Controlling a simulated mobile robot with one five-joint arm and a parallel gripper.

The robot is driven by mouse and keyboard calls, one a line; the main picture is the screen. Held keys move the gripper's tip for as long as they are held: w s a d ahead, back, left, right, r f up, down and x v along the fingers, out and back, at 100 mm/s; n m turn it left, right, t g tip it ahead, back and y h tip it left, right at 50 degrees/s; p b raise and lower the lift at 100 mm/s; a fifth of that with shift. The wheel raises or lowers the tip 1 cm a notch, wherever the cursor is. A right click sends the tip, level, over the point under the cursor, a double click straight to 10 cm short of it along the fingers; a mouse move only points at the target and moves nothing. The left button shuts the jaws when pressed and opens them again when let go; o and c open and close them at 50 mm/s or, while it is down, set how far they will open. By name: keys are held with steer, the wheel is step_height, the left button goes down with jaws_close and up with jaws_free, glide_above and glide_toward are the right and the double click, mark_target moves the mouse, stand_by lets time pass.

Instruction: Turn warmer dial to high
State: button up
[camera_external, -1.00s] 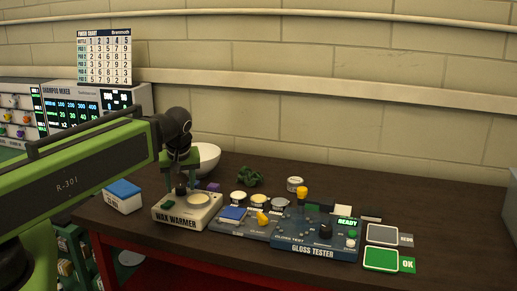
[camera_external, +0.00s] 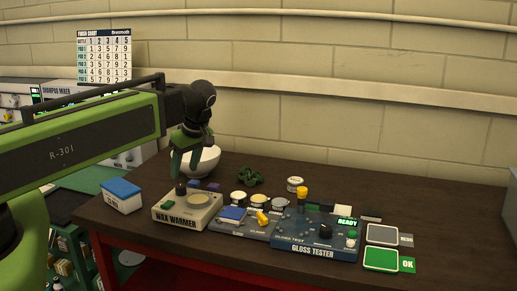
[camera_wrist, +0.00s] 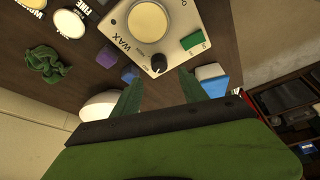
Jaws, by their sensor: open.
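The cream wax warmer (camera_external: 205,219) stands at the left of the dark table, with a round pale plate on top. Its black dial (camera_external: 181,189) rises at the back left; it also shows in the wrist view (camera_wrist: 158,62). The dial's setting is too small to read. My gripper (camera_external: 186,168) is open and empty, above the warmer with its fingers pointing down. In the wrist view, my gripper's two green fingers (camera_wrist: 160,76) are spread on either side of the line to the dial, apart from it.
A white bowl (camera_external: 208,160) stands behind my gripper. A blue-topped box (camera_external: 122,195) is left of the warmer. The gloss tester (camera_external: 310,249) and a tray with a yellow item (camera_external: 262,218) are to its right. A green crumpled cloth (camera_external: 250,177) lies farther back.

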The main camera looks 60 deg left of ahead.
steer(key=p+v, duration=0.9)
steer(key=v, duration=0.3)
steer(key=w+d+f+m+b, duration=0.2)
steer(key=d+f+m+b, duration=0.2)
steer(key=d, duration=0.4)
steer(key=w+d+f+m+t+h+b, duration=0.1)
steer(key=w+d+f+m+b, duration=0.1)
steer(key=d+f+m+b, duration=0.3)
steer(key=w+d+f+m+t+h+b, duration=0.1)
steer(key=w+d+f+m+b, duration=0.1)
steer(key=d+f+m+b, duration=0.3)
steer(key=shift+w+d+f+b, duration=0.1)
steer(key=shift+d+f+b, duration=0.2)
steer(key=shift+d+f, duration=0.5)
steer(key=shift+w+d+f+b, duration=0.1)
steer(key=shift+d+f+b, duration=0.2)
steer(key=shift+d, duration=0.8)
steer(key=shift+w+d+f+b, duration=0.1)
steer(key=shift+d+f+b, duration=0.15)
steer(key=shift+d+f, duration=0.55)
steer(key=shift+d+r+m, duration=0.1)
steer(key=shift+d+m, duration=0.2)
steer(key=shift+d, duration=0.15)
